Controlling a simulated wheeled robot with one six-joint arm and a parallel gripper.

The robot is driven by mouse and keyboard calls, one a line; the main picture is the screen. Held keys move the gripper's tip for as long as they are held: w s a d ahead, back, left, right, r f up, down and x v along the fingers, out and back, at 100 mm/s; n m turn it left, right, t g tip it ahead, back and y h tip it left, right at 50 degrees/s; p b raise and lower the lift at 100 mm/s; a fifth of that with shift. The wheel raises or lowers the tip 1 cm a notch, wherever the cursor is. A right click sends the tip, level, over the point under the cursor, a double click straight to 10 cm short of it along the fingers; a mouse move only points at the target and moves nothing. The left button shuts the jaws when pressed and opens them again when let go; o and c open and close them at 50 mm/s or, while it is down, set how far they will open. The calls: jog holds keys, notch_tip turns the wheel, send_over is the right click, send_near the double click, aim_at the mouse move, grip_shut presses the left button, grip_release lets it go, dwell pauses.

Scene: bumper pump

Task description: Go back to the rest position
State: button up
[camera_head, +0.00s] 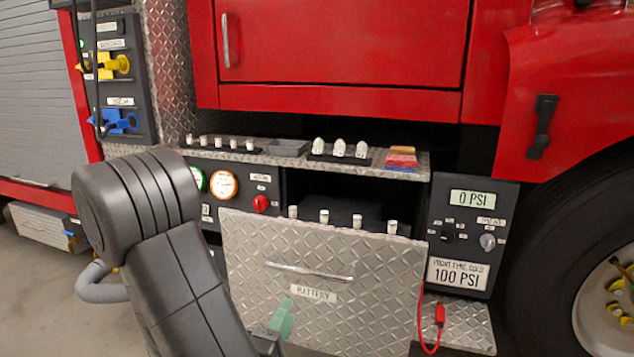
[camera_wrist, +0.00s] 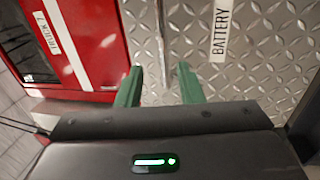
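My gripper (camera_head: 282,318) shows at the bottom of the head view, in front of the diamond-plate BATTERY panel (camera_head: 380,290). In the wrist view, its two green fingers (camera_wrist: 160,84) stand apart with nothing between their tips. The panel's bar handle (camera_head: 310,272) is above the gripper in the head view. In the wrist view the handle (camera_wrist: 161,40) lies beyond the fingertips; I cannot tell how far. My dark arm covers part of the left side of the head view.
A red fire truck fills the background. A shelf (camera_head: 410,174) holds white pieces and coloured blocks. Gauges (camera_head: 223,184) are left. The pressure panel (camera_head: 468,235) reads 0 PSI. A red clamp (camera_head: 440,314) hangs on a cable. A tyre (camera_head: 560,260) is right.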

aim_at(306, 273)
jog(key=x, duration=1.1)
jog(key=shift+w+d, duration=0.1)
jog(key=shift+d, duration=0.05)
